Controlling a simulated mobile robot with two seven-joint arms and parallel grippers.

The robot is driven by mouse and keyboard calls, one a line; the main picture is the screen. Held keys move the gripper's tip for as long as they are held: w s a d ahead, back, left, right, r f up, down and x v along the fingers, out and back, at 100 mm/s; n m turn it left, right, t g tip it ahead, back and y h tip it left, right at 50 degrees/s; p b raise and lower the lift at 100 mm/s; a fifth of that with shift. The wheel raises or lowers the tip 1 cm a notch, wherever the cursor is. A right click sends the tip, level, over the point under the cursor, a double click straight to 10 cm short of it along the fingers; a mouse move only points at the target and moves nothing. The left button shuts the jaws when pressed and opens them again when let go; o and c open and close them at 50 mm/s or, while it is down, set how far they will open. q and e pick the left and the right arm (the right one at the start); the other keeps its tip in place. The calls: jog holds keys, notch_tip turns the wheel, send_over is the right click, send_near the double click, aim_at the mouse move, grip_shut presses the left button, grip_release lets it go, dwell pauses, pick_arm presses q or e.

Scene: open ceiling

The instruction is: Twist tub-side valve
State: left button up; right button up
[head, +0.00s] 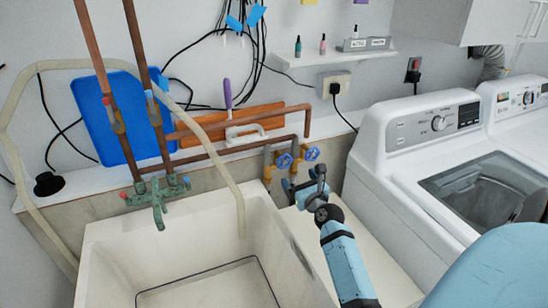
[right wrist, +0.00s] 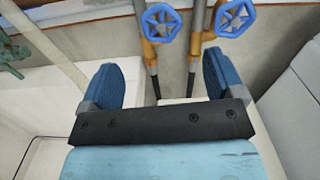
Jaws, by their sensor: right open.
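Two valves with blue wheel handles stand on copper pipes at the wall, between the tub and the washer. The tub-side valve (head: 284,160) is the left one, and it also shows at the top of the right wrist view (right wrist: 160,22). The other valve (head: 311,153) is just to its right, and it shows in the right wrist view too (right wrist: 235,18). My right gripper (head: 306,182) is just in front of and below the valves. In the right wrist view its two blue fingers (right wrist: 160,65) are spread apart with nothing between them. My left gripper is out of view.
A white utility tub (head: 190,262) with a green faucet (head: 157,196) is at the left. A pale hose (head: 222,160) hangs into it. A white washer (head: 400,165) stands close on the right. A shelf (head: 340,57) and a wall outlet (head: 333,85) are above the valves.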

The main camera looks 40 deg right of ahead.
aim_at(285, 161)
jog(key=x, duration=1.2)
jog(key=shift+w+d, duration=0.1)
jog(key=shift+w, duration=0.25)
jog(key=shift+c, duration=0.4)
jog(key=c, duration=0.8)
jog(key=shift+n+p, duration=0.3)
jog(key=shift+p, duration=0.05)
